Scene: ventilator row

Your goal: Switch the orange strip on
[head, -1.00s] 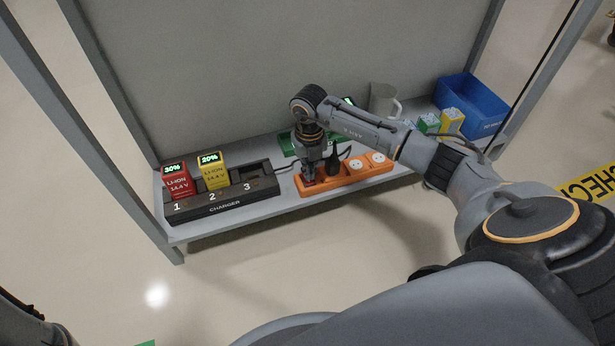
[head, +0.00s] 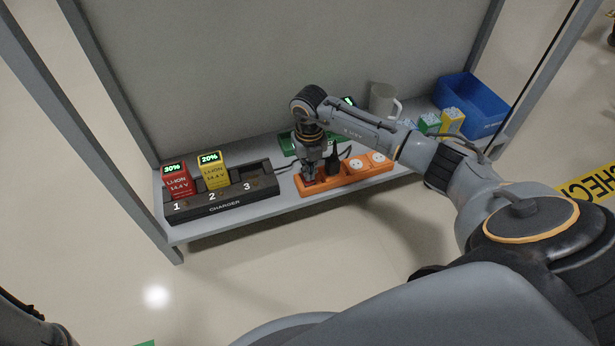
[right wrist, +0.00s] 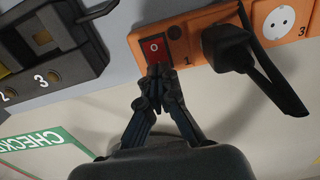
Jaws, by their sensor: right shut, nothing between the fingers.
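The orange strip (head: 350,182) lies on the shelf, right of the charger. Its red rocker switch (right wrist: 153,47) shows in the right wrist view at the strip's left end, with an "O" mark facing me; I cannot tell whether it is lit. My right gripper (head: 308,180) points down at that end and hides the switch in the head view. In the right wrist view its shut, empty fingertips (right wrist: 158,72) are at the switch's near edge; contact is unclear. A black plug (right wrist: 232,50) sits in socket 1. My left gripper is out of view.
The black charger (head: 225,206) stands left of the strip, holding a red battery (head: 176,184) reading 30% and a yellow battery (head: 213,173) reading 20%; slot 3 is empty. A grey mug (head: 382,99) and a blue bin (head: 470,104) stand behind right.

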